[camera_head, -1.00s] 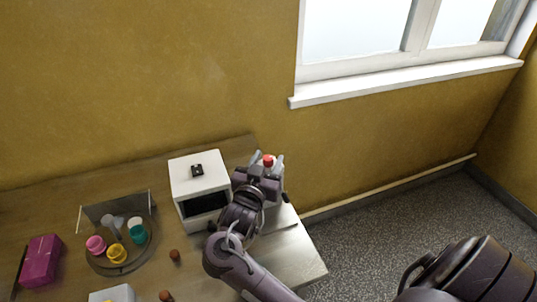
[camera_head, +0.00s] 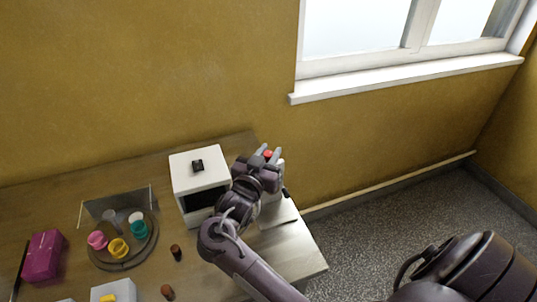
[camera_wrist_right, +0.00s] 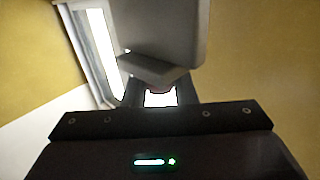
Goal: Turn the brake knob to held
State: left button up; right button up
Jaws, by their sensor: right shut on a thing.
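A red knob (camera_head: 268,153) shows at the far right of the table, between the fingertips of my right gripper (camera_head: 268,156). My right gripper is shut on it, with its fingers pointing away from me towards the wall. In the right wrist view a small reddish bit of the knob (camera_wrist_right: 158,90) shows between the fingers, below a large pale block (camera_wrist_right: 165,30). The device under the knob is mostly hidden by my gripper and wrist. The knob's setting cannot be read. My left gripper is not in view.
A white box (camera_head: 201,170) with a black knob and dark opening stands left of my right wrist. A round tray (camera_head: 112,262) with coloured cups, a magenta box (camera_head: 43,256) and small brown pieces (camera_head: 176,252) lie further left. The table's right corner is mostly clear.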

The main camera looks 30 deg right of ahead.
jog(key=shift+r+m+g, duration=0.1)
jog(key=shift+m+g, duration=0.3)
jog(key=o, duration=1)
jog(key=shift+c, duration=0.2)
jog(key=shift+a, duration=0.1)
